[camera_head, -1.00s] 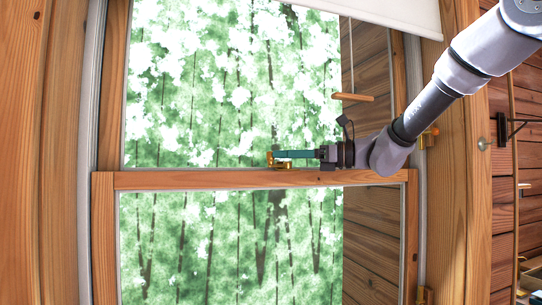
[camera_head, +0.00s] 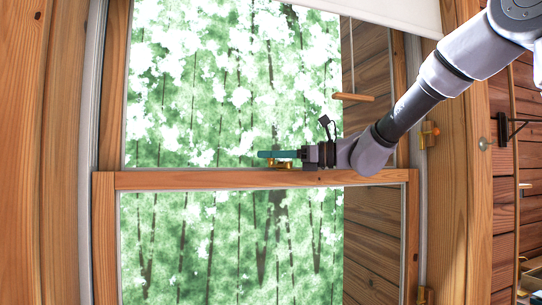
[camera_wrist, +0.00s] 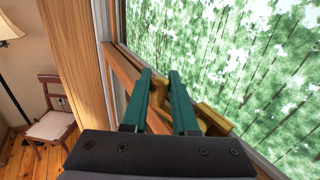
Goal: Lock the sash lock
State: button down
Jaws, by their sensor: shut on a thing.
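The brass sash lock (camera_head: 281,165) sits on top of the wooden meeting rail (camera_head: 220,179) of the window. My gripper (camera_head: 262,154) reaches in from the right, just above the rail, with its teal fingers level over the lock. In the wrist view, my gripper (camera_wrist: 160,74) has its two fingers on either side of the lock's brass lever (camera_wrist: 160,90), shut on it. The lock's brass body (camera_wrist: 213,120) shows to the right of the right finger. The fingers hide part of the lock, so the lever's exact angle is hard to tell in the head view.
The window glass (camera_head: 190,90) stands directly behind the rail. A pale blind (camera_head: 390,12) hangs at the top right, above my arm. Brass fittings (camera_head: 429,134) are on the right jamb. A chair (camera_wrist: 53,124) and a lamp (camera_wrist: 10,28) stand in the room at left in the wrist view.

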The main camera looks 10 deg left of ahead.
jog(key=t, duration=0.1)
jog(key=m+t, duration=0.1)
jog(key=shift+w+a+m+t, duration=0.25)
jog(key=shift+a+m+t, duration=0.05)
jog(key=shift+m+t, duration=0.1)
jog(key=shift+w+m+t+h, duration=0.3)
jog(key=shift+m+t, duration=0.3)
jog(key=shift+t, duration=0.3)
jog(key=c, duration=0.7)
grip_release()
jog(key=shift+n+g, duration=0.4)
